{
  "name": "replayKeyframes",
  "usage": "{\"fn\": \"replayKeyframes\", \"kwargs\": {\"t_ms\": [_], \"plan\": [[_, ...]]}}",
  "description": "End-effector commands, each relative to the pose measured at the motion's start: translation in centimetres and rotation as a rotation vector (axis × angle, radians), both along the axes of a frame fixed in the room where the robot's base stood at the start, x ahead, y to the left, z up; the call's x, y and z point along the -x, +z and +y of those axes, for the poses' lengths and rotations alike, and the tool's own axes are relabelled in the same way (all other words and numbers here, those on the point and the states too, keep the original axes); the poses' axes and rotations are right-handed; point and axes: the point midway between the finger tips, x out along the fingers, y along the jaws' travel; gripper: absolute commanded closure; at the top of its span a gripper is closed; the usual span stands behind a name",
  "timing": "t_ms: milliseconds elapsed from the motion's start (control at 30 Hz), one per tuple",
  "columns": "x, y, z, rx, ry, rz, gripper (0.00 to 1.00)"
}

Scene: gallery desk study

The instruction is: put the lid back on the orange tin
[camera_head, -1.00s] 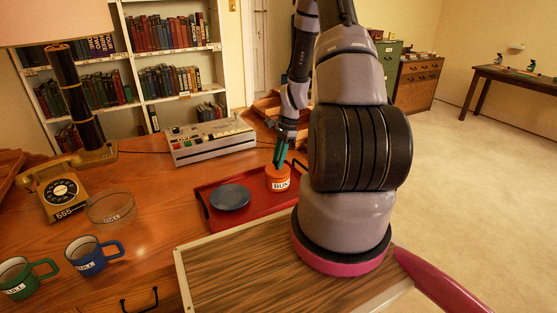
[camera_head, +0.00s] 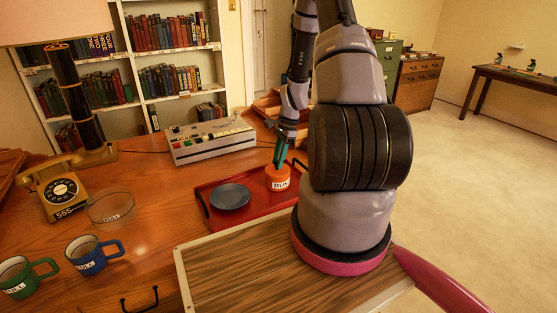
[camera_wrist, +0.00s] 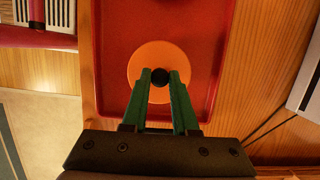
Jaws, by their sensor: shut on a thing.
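The orange tin (camera_head: 279,184), with a white label, stands upright on the red tray (camera_head: 240,217). My gripper (camera_head: 279,166) is right above the tin, pointing down. In the wrist view, the green fingers of my gripper (camera_wrist: 160,76) are closed on the dark knob in the middle of a round orange lid (camera_wrist: 148,58). The lid is over the tin and hides its opening. In the head view the lid and tin look like one orange shape, and I cannot tell whether the lid is fully seated.
A blue-grey round dish (camera_head: 230,196) lies on the tray left of the tin. A grey console (camera_head: 212,140) stands behind the tray. A glass dish (camera_head: 111,207), a telephone (camera_head: 59,191), a blue mug (camera_head: 93,254) and a green mug (camera_head: 24,275) are further left.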

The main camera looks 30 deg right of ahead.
Motion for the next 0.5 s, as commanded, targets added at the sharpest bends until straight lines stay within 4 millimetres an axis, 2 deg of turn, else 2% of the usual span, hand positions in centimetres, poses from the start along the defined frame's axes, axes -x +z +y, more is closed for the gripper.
{"fn": "replayKeyframes", "kwargs": {"t_ms": [400,433,500], "plan": [[0.01,-0.04,0.0,0.0,0.0,0.0,1.0],[0.01,-0.04,0.0,0.0,0.0,0.0,0.61],[0.01,-0.04,0.0,0.0,0.0,0.0,0.38]]}}
